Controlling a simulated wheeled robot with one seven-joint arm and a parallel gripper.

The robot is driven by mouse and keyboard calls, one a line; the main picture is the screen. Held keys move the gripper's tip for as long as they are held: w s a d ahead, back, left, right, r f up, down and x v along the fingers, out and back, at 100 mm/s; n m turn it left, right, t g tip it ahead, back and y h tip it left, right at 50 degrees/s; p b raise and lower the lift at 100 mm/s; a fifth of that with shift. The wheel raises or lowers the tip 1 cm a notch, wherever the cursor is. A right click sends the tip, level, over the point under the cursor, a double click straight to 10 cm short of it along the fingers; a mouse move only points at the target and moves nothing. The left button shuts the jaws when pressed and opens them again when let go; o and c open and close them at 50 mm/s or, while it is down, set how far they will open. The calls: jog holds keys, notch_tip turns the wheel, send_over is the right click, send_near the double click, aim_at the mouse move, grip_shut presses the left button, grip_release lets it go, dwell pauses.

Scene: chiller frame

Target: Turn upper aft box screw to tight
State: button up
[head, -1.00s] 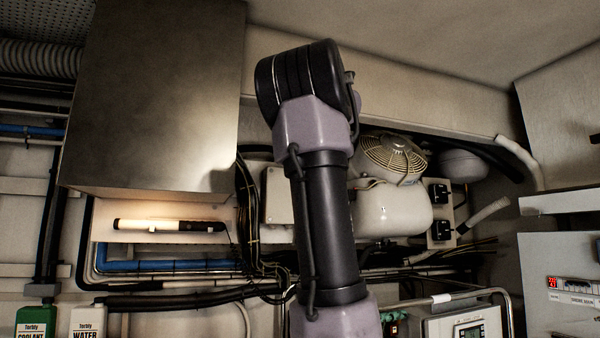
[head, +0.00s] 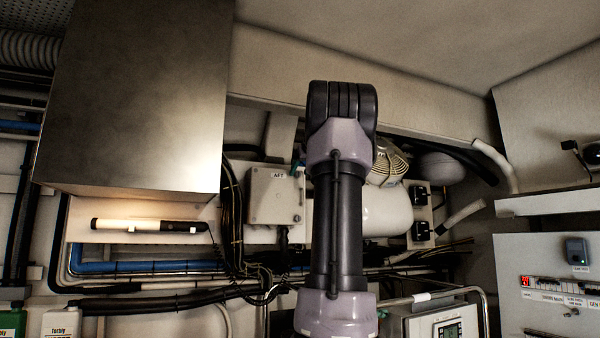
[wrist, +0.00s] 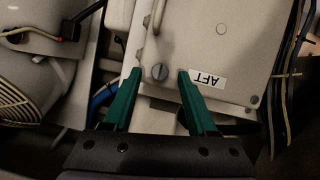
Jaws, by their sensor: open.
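The pale grey box labelled AFT (head: 270,200) is on the back wall, left of my arm in the head view. It fills the middle of the wrist view (wrist: 205,50), where its label (wrist: 208,80) appears upside down. A round grey slotted screw (wrist: 159,72) is on the box near the label, at the box's upper right corner as the head view shows it. My gripper (wrist: 160,76) has two green fingers, open and apart, with their tips on either side of the screw. I cannot tell whether they touch it. My arm hides most of the gripper in the head view.
A white tank (head: 386,212) with a fan guard (head: 388,165) is right of the box, partly behind my arm. Black cables (head: 232,205) run down left of the box. A large metal cabinet (head: 140,95) hangs at upper left.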

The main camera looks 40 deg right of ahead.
jog(key=shift+w+d+f, duration=0.1)
jog(key=shift+w, duration=0.1)
grip_shut()
